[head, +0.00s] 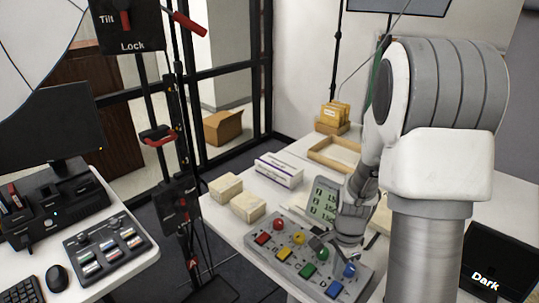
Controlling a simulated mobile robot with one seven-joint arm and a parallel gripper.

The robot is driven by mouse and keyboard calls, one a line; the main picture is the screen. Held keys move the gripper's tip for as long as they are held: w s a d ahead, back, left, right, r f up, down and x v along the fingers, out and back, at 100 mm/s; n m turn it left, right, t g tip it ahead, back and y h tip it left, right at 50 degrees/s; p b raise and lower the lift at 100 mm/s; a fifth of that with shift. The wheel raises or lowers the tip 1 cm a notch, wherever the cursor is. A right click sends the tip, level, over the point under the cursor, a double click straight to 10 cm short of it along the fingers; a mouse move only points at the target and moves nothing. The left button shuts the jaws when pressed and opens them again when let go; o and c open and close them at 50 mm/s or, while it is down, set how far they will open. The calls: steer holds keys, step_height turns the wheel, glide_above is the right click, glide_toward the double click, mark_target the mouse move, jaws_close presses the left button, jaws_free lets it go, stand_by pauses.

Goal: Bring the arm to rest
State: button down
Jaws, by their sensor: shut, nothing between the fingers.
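My arm rises large on the right of the head view and bends down over the white table. My gripper (318,243) hangs low over the grey button panel (285,257) with its coloured buttons. It is small in the picture and partly hidden by the wrist; it holds nothing that I can see. I cannot tell whether the fingertips touch the panel.
A grey display (323,199) stands close behind the gripper. Two cream boxes (247,207) and a white-and-blue box (279,170) lie to the left. A wooden tray (335,157) lies farther back. A black stand (181,200) rises left of the table.

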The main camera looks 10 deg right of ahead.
steer(key=s+a+r+n+t, duration=0.2)
steer(key=s+a+r+n, duration=0.1)
steer(key=r, duration=0.5)
steer(key=s+a+r+n+t, duration=0.1)
steer(key=s+a+r+n, duration=0.3)
steer(key=r+n, duration=0.4)
steer(key=s+a+r+n+t+p, duration=0.1)
steer(key=s+r+n, duration=0.4)
steer(key=r, duration=0.5)
steer(key=a+t, duration=0.1)
steer(key=a, duration=0.1)
steer(key=shift+s+a+r+t, duration=0.15)
steer(key=shift+s+a+t, duration=0.05)
steer(key=shift+a+t, duration=0.1)
